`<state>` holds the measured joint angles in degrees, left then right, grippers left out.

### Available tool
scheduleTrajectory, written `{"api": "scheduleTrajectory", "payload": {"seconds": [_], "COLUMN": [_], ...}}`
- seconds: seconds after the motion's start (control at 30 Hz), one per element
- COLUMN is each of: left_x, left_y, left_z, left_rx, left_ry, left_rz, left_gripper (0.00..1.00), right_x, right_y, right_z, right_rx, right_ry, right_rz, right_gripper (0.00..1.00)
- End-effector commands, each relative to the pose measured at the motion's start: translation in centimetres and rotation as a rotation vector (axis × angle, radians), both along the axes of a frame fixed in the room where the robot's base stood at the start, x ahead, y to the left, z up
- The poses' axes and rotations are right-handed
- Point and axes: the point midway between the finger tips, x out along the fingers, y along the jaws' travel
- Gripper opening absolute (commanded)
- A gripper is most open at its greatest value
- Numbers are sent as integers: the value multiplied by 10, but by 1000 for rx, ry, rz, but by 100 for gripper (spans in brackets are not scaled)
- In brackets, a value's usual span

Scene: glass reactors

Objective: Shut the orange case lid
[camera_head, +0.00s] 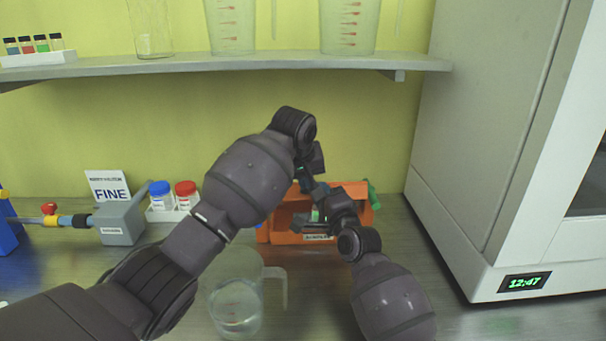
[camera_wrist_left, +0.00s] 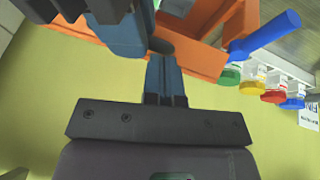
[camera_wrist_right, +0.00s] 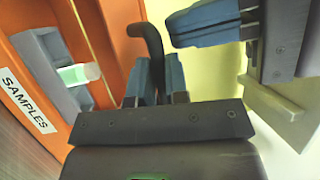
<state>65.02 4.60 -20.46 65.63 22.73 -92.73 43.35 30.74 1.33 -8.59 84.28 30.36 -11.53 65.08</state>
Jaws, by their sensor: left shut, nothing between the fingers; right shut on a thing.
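The orange case (camera_head: 290,237) stands on the counter by the back wall, mostly behind my arms. It is open: the right wrist view shows its grey insert (camera_wrist_right: 48,62) with a green-and-white vial (camera_wrist_right: 78,74), and a SAMPLES label (camera_wrist_right: 27,101). An orange panel (camera_wrist_right: 122,30), seemingly the lid, rises beside it. My right gripper (camera_wrist_right: 152,88) is shut on a dark curved handle (camera_wrist_right: 150,38) by this panel. My left gripper (camera_wrist_left: 165,82) is shut and empty close by; its blue fingers (camera_wrist_right: 205,22) show beside the handle. Arms hide the lid's exact angle in the head view.
A clear jug (camera_head: 236,300) stands in front of the case. A rack with blue-capped and red-capped jars (camera_head: 172,200) is left of it. A large white cabinet (camera_head: 490,140) bounds the right side. A shelf (camera_head: 230,66) with glassware runs above.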

Motion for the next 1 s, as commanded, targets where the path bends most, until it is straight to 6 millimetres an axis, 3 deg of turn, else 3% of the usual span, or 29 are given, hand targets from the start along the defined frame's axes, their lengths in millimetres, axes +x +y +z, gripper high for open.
{"api": "scheduleTrajectory", "payload": {"seconds": [0.8,0.83,0.87,1.0], "left_x": [-12,-12,-12,-12], "left_y": [-1,-1,-1,-1], "left_z": [-21,-21,-22,-22], "left_rx": [2,2,2,2], "left_ry": [-53,-53,-52,-53], "left_rz": [0,0,0,1], "left_gripper": [0,0,0,0], "right_x": [1,1,1,0], "right_y": [0,0,0,0], "right_z": [0,0,0,0], "right_rx": [1,1,1,2], "right_ry": [0,-1,-1,-1], "right_rz": [0,0,0,0], "right_gripper": [0,18,22,25]}}
